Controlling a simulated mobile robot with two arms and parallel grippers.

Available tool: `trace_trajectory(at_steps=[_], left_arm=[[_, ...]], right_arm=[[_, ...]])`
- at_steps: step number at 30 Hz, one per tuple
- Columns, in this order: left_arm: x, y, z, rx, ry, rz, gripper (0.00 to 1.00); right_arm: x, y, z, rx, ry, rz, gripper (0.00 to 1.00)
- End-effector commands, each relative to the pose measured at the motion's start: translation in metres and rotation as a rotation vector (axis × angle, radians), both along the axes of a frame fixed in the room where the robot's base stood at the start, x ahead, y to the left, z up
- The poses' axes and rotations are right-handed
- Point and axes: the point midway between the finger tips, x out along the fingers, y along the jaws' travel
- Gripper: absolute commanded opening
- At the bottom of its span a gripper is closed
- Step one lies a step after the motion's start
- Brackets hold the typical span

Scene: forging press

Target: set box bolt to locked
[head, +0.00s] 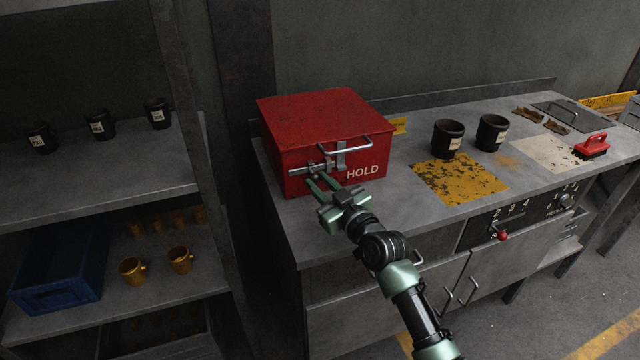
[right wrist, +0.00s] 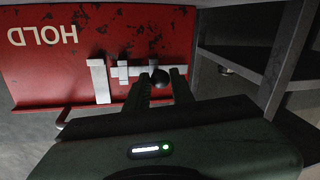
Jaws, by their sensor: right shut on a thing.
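The red box (head: 320,120) marked HOLD stands closed on the left end of the grey bench. Its metal bolt (head: 299,171) lies horizontally across the front face, beside an upright hasp plate (head: 341,157) under the lid handle. In the right wrist view, turned upside down, the bolt's bar (right wrist: 140,71) and the hasp plate (right wrist: 99,82) show. My right gripper (head: 318,183) is at the bolt, its fingers shut on the dark bolt knob (right wrist: 160,77). The fingers partly hide the knob. Whether the bar's tip passes through the hasp is unclear. My left gripper is out of view.
Two dark cups (head: 448,138) stand on the bench to the right of the box, by a worn yellow patch (head: 455,185). A red brush (head: 592,146) lies farther right. A shelf (head: 100,170) with mugs and a blue crate (head: 60,268) stands at the left.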

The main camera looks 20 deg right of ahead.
Motion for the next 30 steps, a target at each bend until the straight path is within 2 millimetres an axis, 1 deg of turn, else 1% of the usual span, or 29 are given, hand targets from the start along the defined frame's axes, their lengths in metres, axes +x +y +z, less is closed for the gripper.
trace_trajectory(at_steps=[5, 8, 12, 15, 23, 24, 26, 27, 30], left_arm=[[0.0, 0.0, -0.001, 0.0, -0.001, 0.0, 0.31], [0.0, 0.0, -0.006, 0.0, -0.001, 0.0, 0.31], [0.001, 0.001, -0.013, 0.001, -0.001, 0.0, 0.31], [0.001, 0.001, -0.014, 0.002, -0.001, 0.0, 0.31], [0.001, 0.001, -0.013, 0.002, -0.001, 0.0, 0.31], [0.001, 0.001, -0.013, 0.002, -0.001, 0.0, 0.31], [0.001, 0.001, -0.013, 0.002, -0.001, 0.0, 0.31], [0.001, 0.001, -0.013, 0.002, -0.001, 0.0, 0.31], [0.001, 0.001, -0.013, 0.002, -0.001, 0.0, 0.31]], right_arm=[[0.0, -0.001, -0.001, -0.001, 0.001, 0.0, 0.0], [0.001, -0.011, -0.003, -0.005, 0.0, -0.001, 0.0], [0.001, -0.031, -0.003, -0.006, -0.001, -0.001, 0.0], [0.001, -0.038, -0.002, -0.004, 0.0, -0.001, 0.0], [0.002, -0.04, 0.0, -0.001, 0.0, -0.003, 0.0], [0.002, -0.04, 0.0, -0.002, 0.0, -0.003, 0.26], [0.002, -0.04, 0.0, -0.002, 0.0, -0.003, 0.43], [0.002, -0.04, 0.0, -0.002, 0.0, -0.003, 0.45], [0.002, -0.039, 0.0, -0.001, -0.001, -0.002, 0.45]])
